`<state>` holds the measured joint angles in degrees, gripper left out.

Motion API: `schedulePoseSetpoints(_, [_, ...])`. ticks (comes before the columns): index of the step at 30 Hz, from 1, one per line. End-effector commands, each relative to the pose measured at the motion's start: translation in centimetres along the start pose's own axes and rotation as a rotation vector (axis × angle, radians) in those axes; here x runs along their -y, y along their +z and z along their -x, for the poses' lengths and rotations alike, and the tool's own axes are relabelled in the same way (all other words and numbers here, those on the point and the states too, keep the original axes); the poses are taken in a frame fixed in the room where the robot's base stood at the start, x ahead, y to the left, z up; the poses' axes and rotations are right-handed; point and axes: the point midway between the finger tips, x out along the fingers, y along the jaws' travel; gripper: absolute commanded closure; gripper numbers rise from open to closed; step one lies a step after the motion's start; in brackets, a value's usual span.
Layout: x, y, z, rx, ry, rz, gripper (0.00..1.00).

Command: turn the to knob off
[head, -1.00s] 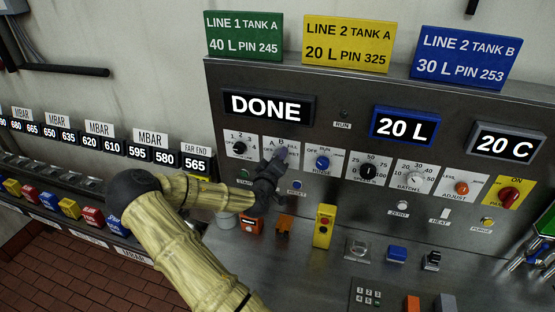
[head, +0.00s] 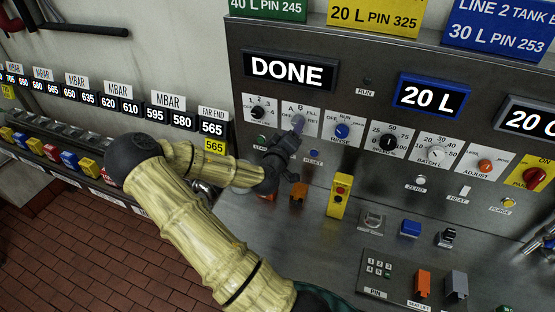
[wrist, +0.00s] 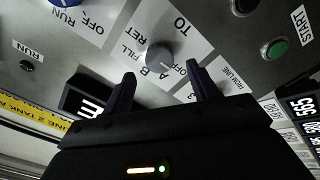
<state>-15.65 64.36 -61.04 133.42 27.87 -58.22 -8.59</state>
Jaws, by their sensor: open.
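The TO knob is a round grey-lavender dial (head: 297,123) on a white plate marked OFF, A, B, FILL and RET, second from the left in the panel's row. In the wrist view the TO knob (wrist: 160,57) lies just beyond and between my two fingertips, with its plate upside down. Its small mark appears on the A and OFF side, but I cannot tell the exact setting. My gripper (wrist: 160,70) is open and empty. In the head view my gripper (head: 285,150) is just below the knob and apart from it.
A black knob (head: 258,113) on a numbered plate is at the left and a blue HOSE knob (head: 342,131) at the right. A green START button (head: 262,140) and a blue RESET button (head: 312,155) sit below. A yellow switch box (head: 339,196) stands on the ledge. A display reads DONE (head: 288,70).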

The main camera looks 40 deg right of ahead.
Motion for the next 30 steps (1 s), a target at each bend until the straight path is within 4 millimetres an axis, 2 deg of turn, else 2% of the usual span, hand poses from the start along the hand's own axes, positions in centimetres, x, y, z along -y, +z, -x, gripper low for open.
schedulePoseSetpoints(3, [0.3, 0.2, 2.4, 0.000, -0.003, -0.001, 0.41])
schedulePoseSetpoints(12, [0.2, 0.1, 7.1, -0.001, -0.003, 0.000, 0.41])
schedulePoseSetpoints(14, [-0.3, -0.3, 7.2, 0.000, -0.002, 0.003, 0.41])
schedulePoseSetpoints(30, [-0.2, -0.5, 8.9, 0.000, -0.003, 0.003, 0.41])
